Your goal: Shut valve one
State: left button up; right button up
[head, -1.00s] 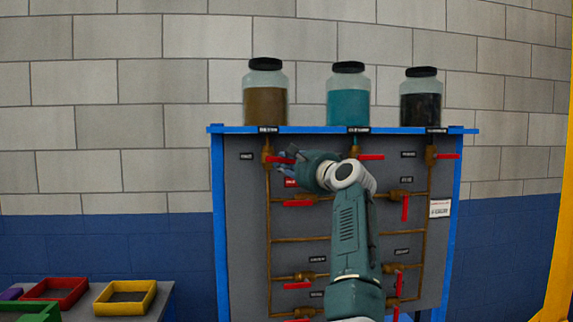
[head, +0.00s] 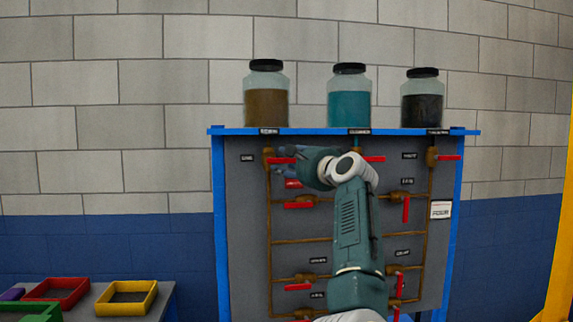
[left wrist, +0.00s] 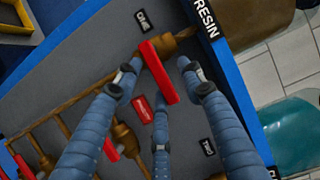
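Valve one has a red bar handle (left wrist: 158,72) on a brass body (left wrist: 171,44) beside the "ONE" label in the left wrist view. Its handle (head: 281,160) lies level across the upright pipe under the brown jar in the head view. My left gripper (left wrist: 154,75) is open. Two blue fingers stand on either side of the handle with gaps, and a third finger is below it. In the head view, my left gripper (head: 309,165) is at the panel's upper left, with its fingers mostly hidden. My right gripper is in neither view.
The grey panel (head: 240,225) in a blue frame carries several other red-handled valves, such as one just below (head: 299,205). Brown (head: 266,105), teal (head: 348,105) and dark (head: 421,108) jars stand on top. Coloured trays, one yellow (head: 126,309), lie at lower left.

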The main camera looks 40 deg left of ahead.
pick_arm(q)
jog(key=shift+d+f, duration=0.1)
jog(key=v, duration=1.2)
